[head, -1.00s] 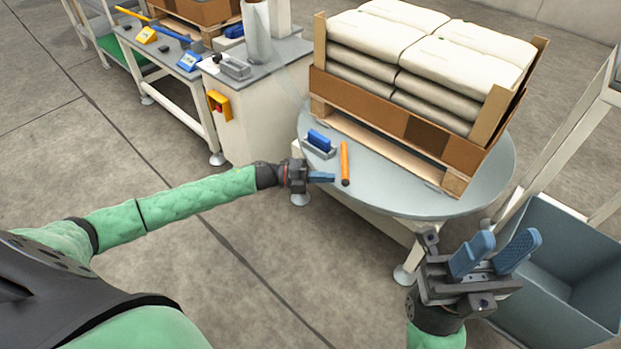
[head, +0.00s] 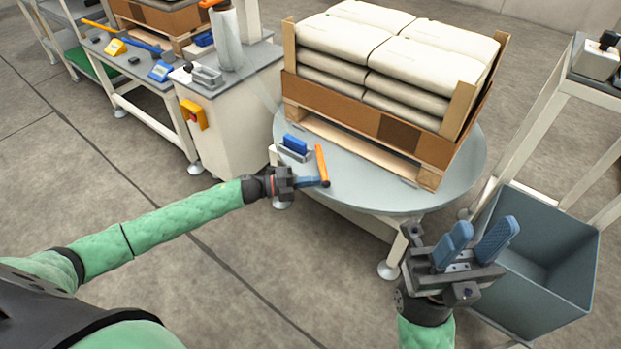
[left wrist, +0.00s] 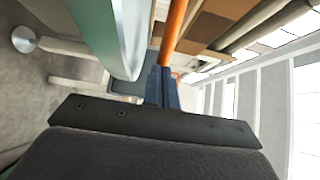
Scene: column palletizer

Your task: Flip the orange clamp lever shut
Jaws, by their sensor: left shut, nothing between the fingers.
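The orange clamp lever (head: 321,162) lies at the near left of the round grey turntable (head: 440,192), its near end dark. It also shows in the left wrist view (left wrist: 175,32), just beyond my fingers. My left gripper (head: 322,182) is shut and empty, its blue fingertips at the lever's near end; I cannot tell whether they touch it. Its fingers show in the left wrist view (left wrist: 162,88). My right gripper (head: 486,228) is open and empty, in front of the turntable at the lower right.
A blue-topped block (head: 295,144) sits just left of the lever. A wooden pallet (head: 428,178) with a cardboard tray of stacked white sacks (head: 425,58) stands on the turntable. A grey bin (head: 565,290) is at the right. A cabinet (head: 235,125) stands behind left.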

